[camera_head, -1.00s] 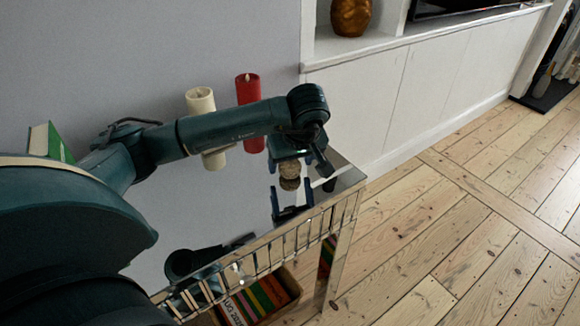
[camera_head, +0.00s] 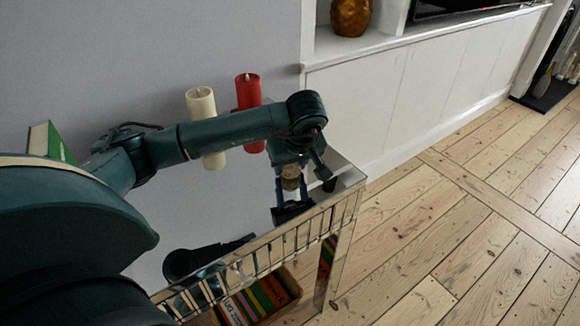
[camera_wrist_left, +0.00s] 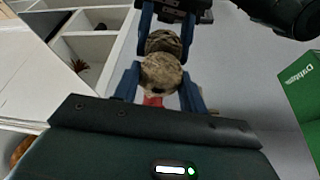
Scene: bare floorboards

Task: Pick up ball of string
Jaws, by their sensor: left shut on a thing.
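The ball of string (camera_head: 291,171) is a small tan, mottled ball on the mirror-like top of a slim table (camera_head: 340,185). My left gripper (camera_head: 290,178) reaches down over it from the left and is shut on it. In the left wrist view the ball (camera_wrist_left: 160,76) sits between the two blue fingers (camera_wrist_left: 160,88). A second ball shape just beyond it looks like its reflection in the tabletop. Whether the ball still touches the top cannot be told. My right gripper is not in view.
A cream candle (camera_head: 201,108) and a red candle (camera_head: 248,93) stand near the wall, close to my left arm. A green box (camera_head: 52,143) is at the left. Books (camera_head: 262,298) lie under the tabletop. Open floorboards (camera_head: 450,240) are at the right.

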